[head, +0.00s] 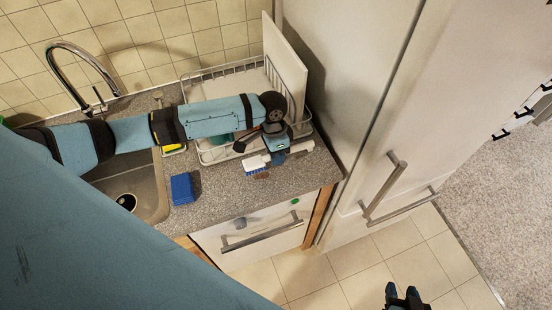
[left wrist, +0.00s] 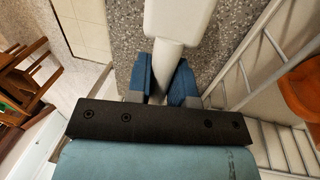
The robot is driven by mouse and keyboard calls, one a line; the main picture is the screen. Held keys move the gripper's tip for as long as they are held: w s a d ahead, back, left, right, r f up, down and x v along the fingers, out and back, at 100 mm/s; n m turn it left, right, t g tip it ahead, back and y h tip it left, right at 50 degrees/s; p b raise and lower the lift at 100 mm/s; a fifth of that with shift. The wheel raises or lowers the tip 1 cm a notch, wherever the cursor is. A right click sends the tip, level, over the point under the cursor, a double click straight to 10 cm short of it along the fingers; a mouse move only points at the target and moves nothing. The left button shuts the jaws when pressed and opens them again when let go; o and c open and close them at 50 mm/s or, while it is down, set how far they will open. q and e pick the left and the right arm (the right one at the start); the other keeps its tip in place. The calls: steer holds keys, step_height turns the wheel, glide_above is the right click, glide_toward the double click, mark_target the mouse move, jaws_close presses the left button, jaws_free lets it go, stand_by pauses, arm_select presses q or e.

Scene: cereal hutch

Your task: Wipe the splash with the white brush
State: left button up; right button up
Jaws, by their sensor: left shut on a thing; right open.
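My left gripper (head: 277,157) is shut on the white brush (head: 256,162) above the counter, in front of the dish rack. The brush head with blue bristles points left and the handle end sticks out to the right. A small brown splash (head: 262,176) lies on the counter just below the brush head in the picture. I cannot tell whether the bristles touch it. My right gripper (head: 404,296) is open and empty at the bottom edge, over the floor.
A wire dish rack (head: 215,155) with a white board (head: 286,62) stands behind the brush. A blue sponge (head: 182,188) lies by the sink (head: 148,200) on the left. A tall white fridge (head: 350,100) bounds the counter on the right. Speckled counter (head: 222,198) is clear in front.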

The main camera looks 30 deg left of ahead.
arm_select(q)
steer(key=shift+r, duration=0.4)
steer(key=shift+r, duration=0.1)
steer(key=shift+r, duration=1.4)
